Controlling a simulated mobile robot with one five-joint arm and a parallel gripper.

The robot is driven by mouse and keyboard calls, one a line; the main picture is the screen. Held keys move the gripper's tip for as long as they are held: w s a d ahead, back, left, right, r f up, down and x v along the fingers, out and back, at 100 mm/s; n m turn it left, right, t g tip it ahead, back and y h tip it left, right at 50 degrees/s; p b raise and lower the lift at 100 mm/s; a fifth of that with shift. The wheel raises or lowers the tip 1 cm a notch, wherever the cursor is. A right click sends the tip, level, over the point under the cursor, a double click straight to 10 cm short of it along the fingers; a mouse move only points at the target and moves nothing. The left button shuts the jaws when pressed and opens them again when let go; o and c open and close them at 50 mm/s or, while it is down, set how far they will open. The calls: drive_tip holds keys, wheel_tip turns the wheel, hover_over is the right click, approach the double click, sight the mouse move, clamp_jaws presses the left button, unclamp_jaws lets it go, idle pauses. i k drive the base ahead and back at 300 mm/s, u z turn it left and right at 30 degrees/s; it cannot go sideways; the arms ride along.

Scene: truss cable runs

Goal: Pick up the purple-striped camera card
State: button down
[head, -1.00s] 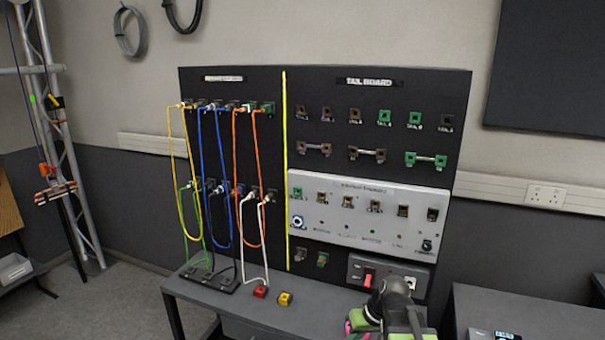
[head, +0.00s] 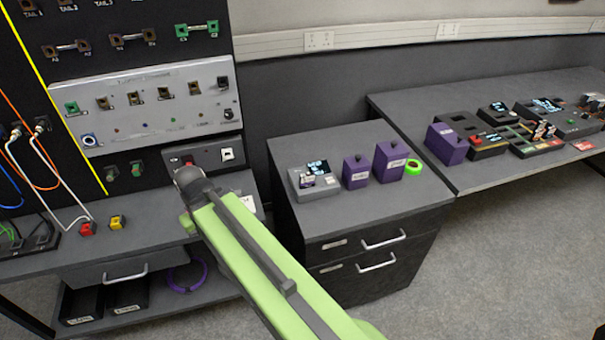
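I cannot make out a purple-striped camera card for certain. A small grey device (head: 316,191) on the drawer cabinet has a dark screen and a small pale, purplish patch, too small to tell what it is. Several small upright coloured pieces (head: 541,130) on the long right bench are also too small to identify. My lime-green arm crosses the lower middle of the view, and its dark rounded joint is in front of the board's lower right part. My gripper's fingers do not show.
Another purple box (head: 446,145) and dark devices stand on the right bench (head: 470,180). The black board (head: 140,20) with cables is at left. Floor (head: 500,270) is clear at front right.

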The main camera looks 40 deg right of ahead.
sight(305, 180)
drive_tip(key=k, duration=1.3)
drive_tip(key=z, duration=0.1)
drive_tip(key=i, duration=1.3)
drive_tip(key=u, duration=0.6)
drive_tip(key=i, duration=0.4)
drive_tip(key=u, duration=0.45)
